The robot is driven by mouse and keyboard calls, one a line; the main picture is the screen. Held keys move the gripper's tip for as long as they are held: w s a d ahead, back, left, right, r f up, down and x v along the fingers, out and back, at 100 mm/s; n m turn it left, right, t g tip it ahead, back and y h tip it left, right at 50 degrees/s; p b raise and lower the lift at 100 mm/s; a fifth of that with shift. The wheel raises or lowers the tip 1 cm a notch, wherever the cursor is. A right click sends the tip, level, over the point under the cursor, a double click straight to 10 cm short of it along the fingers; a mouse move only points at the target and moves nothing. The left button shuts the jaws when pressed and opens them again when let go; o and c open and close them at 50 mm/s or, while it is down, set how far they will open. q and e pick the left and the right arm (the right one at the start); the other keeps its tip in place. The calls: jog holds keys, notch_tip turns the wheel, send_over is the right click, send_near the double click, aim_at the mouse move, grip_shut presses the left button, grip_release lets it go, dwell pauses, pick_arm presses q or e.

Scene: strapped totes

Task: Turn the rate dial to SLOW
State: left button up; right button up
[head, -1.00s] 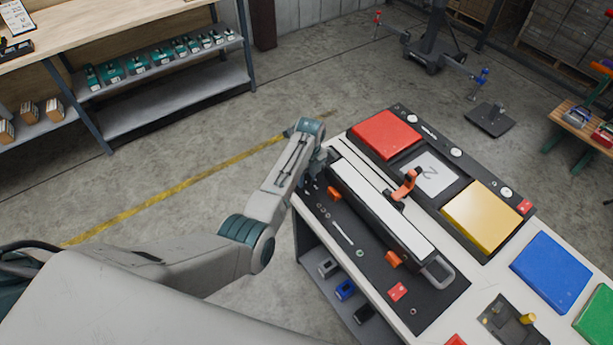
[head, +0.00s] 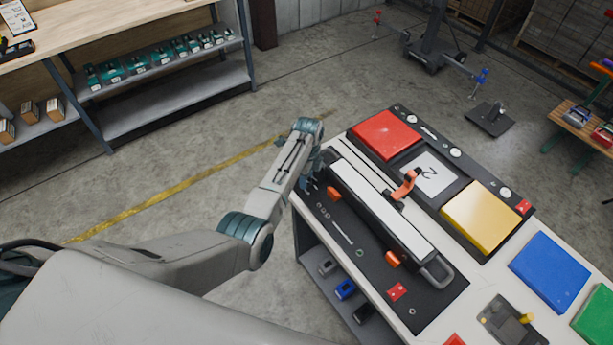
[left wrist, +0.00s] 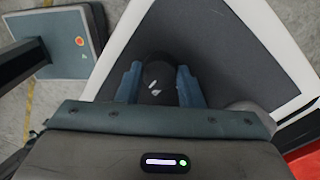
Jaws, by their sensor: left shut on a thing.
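The rate dial is a dark round knob (left wrist: 157,78) with small white marks, seen in the left wrist view. My left gripper (left wrist: 157,88) is shut on it, one blue-grey finger on each side. In the head view my left wrist is over the far left end of the bench's black panel (head: 375,268), and it hides the dial and fingertips there. I cannot read any SLOW label or tell which setting the dial points to. My right gripper is not in view.
Beside my left wrist lies a long white-topped bar (head: 380,208) with an orange handle (head: 404,184). Red (head: 386,134), yellow (head: 481,217) and blue (head: 549,271) blocks lie on the bench further right. Open floor is left of the bench.

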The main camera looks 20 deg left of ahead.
pick_arm(q)
jog(key=n, duration=0.4)
jog(key=shift+n, duration=0.3)
jog(key=n, duration=0.4)
jog(key=shift+a+n, duration=0.1)
jog(key=shift+n, duration=0.2)
jog(key=n, duration=0.4)
jog(key=shift+h, duration=0.3)
jog(key=shift+n+t, duration=0.3)
jog(key=shift+n, duration=2.2)
jog(key=o, duration=1)
jog(key=shift+c, duration=0.2)
jog(key=shift+r, duration=0.1)
